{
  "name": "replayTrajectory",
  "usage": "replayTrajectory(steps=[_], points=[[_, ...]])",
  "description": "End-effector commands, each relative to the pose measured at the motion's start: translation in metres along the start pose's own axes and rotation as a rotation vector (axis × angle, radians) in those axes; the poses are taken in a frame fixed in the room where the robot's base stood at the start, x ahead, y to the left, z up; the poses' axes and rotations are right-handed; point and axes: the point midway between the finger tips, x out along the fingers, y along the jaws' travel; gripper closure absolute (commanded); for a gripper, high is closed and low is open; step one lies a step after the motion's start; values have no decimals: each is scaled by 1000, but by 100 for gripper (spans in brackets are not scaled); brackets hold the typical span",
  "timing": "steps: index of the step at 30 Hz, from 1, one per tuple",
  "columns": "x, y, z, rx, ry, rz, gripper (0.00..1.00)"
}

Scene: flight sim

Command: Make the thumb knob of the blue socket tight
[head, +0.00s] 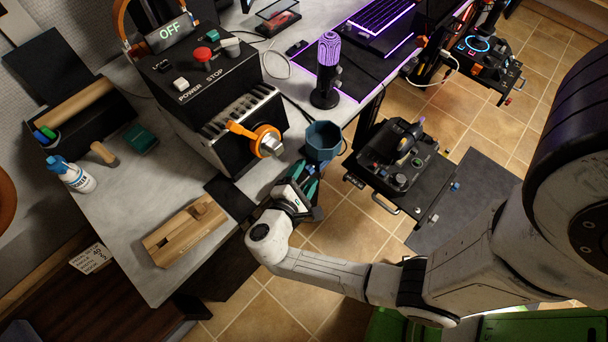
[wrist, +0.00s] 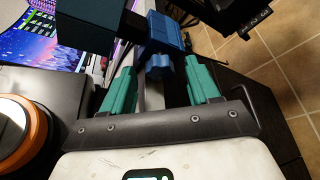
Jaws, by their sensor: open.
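The blue socket (wrist: 165,30) shows in the upper middle of the wrist view, at the desk's edge. Its lobed blue thumb knob (wrist: 160,66) points down in that picture, toward my gripper (wrist: 162,78). My gripper's two teal fingers are apart, one on each side of the knob, with gaps visible; I see no contact. In the head view my gripper (head: 310,172) is at the desk's front edge, just below a dark blue faceted cup-like piece (head: 322,140). I cannot clearly make out the knob there.
A black machine (head: 210,75) with an orange-ringed dial (head: 264,141) stands left of my gripper. A joystick panel (head: 396,160) is to its right. Tiled floor is open below.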

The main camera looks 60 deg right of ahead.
Motion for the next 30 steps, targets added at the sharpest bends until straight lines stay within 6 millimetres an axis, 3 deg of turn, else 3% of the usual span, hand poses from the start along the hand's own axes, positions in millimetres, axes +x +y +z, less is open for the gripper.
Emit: replayTrajectory(steps=[6, 23, 30], points=[[0, 0, 0, 0, 0, 0, 42], [0, 0, 0, 0, 1, 0, 95], [0, -6, -4, 83, 2, 36, 96]])
